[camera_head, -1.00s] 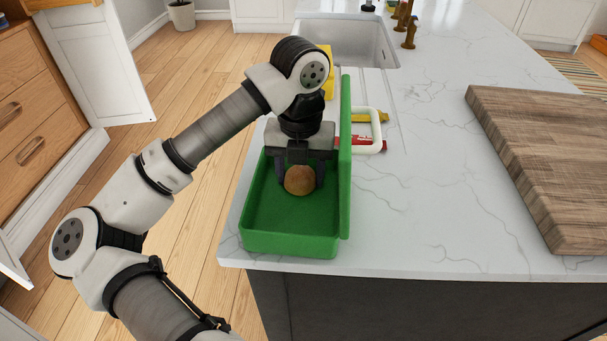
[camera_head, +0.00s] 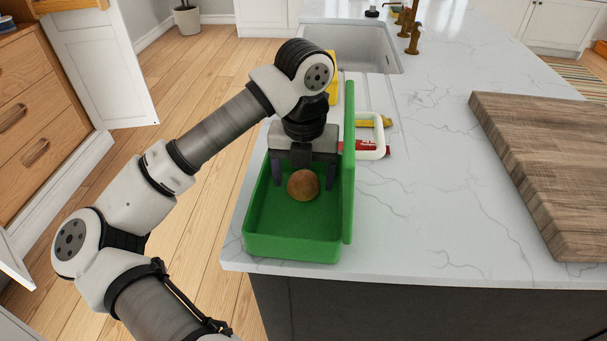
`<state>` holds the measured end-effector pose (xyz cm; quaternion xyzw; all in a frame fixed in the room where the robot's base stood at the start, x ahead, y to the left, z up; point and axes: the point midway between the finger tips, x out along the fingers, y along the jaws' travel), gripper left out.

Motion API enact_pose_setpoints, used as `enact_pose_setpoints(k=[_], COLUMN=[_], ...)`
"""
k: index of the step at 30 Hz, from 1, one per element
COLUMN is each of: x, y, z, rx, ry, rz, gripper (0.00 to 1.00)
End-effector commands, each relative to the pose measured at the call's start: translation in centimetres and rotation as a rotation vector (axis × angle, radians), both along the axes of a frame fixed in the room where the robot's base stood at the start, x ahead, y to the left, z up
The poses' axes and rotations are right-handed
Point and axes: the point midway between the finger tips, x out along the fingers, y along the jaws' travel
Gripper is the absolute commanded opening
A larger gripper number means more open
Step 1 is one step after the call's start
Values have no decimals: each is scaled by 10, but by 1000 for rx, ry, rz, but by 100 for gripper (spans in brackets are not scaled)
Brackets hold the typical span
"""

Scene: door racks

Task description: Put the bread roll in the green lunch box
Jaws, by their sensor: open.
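The bread roll (camera_head: 303,185) is round and brown and shows inside the open green lunch box (camera_head: 292,246), toward its far part. The lunch box stands on the counter's near left corner, with its lid (camera_head: 348,165) upright along the right side. My gripper (camera_head: 303,180) points down into the box. Its fingers are open, one on each side of the roll, with a visible gap. Whether the roll rests on the box floor is hard to tell.
A white handle-like loop (camera_head: 376,150) with red and yellow items lies right of the lid. A wooden board (camera_head: 550,170) lies at the right. A sink (camera_head: 350,46) is behind. The counter between lid and board (camera_head: 440,190) is clear.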

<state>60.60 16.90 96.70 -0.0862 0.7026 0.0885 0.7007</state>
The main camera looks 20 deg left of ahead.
Motion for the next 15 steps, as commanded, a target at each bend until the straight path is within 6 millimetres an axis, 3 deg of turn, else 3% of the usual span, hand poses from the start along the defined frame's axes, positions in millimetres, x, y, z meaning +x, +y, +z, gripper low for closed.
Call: enact_pose_setpoints(k=[15], x=[0], y=[0], z=[95], rx=[4], ry=[-3], rz=[2], gripper=[75])
